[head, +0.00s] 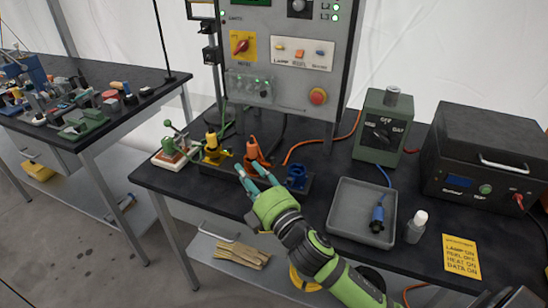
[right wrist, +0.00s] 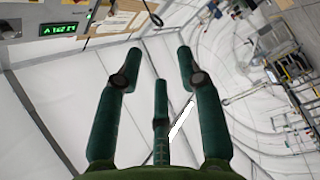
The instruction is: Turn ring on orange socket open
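The orange socket (head: 256,154) stands in the row of sockets on the dark bench, below the grey panel. An orange connector shows upright at it; its ring is too small to make out. My right gripper (head: 254,171) is just in front of the orange socket, fingers toward it; I cannot tell whether they touch. In the right wrist view my right gripper (right wrist: 160,65) has its fingers spread, with nothing between them. My left gripper is not in view.
A yellow socket (head: 214,150) is left of the orange one, and a blue socket (head: 297,178) right of it. A grey tray (head: 348,231) holds a blue plug (head: 377,218). A green box (head: 383,127) and a black unit (head: 482,157) stand behind. A bottle (head: 416,226) is right of the tray.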

